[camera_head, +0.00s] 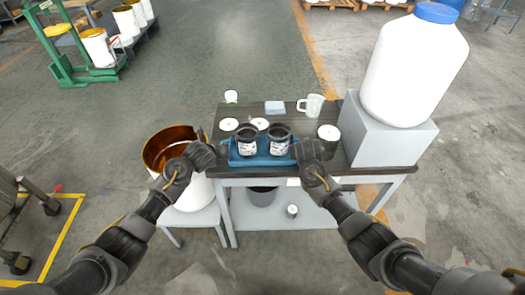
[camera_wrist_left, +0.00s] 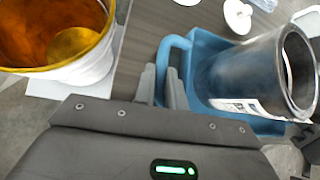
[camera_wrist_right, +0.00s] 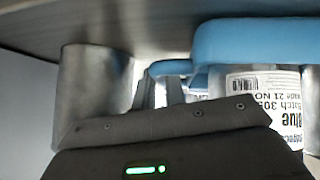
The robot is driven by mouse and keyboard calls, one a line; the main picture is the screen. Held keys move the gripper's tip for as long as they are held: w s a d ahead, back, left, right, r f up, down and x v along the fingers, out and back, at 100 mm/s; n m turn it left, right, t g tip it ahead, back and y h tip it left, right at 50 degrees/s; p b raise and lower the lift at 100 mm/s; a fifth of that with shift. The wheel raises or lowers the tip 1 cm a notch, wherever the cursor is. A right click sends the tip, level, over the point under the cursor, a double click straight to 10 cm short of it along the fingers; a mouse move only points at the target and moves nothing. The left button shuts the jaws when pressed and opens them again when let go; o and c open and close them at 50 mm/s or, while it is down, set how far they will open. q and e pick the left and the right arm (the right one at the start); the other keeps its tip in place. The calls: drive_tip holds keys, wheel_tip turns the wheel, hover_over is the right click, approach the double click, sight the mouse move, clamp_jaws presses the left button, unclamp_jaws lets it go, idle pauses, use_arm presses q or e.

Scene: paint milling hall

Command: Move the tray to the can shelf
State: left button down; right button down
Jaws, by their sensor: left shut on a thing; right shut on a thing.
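The blue tray (camera_head: 262,161) is at the front edge of the dark tabletop, and two open dark cans with white labels, a left can (camera_head: 247,145) and a right can (camera_head: 279,146), stand in it. My left gripper (camera_wrist_left: 164,88) is shut on the tray's left handle (camera_wrist_left: 172,52); it is also at the tray's left end in the head view (camera_head: 214,148). My right gripper (camera_wrist_right: 160,92) is shut on the right handle (camera_wrist_right: 168,67). I cannot tell whether the tray touches the tabletop. No shelf is clearly identifiable as the can shelf.
A large white jug (camera_head: 412,70) stands on a grey box (camera_head: 388,135) at right. A white mug (camera_head: 312,105) and several white-topped items are behind the tray. An amber-lined bucket (camera_head: 180,185) stands close at left. A green trolley (camera_head: 68,55) is at far left. Open floor lies behind.

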use_arm(q)
drive_tip(key=shift+r, duration=0.2)
use_arm(e)
drive_tip(key=shift+r, duration=0.15)
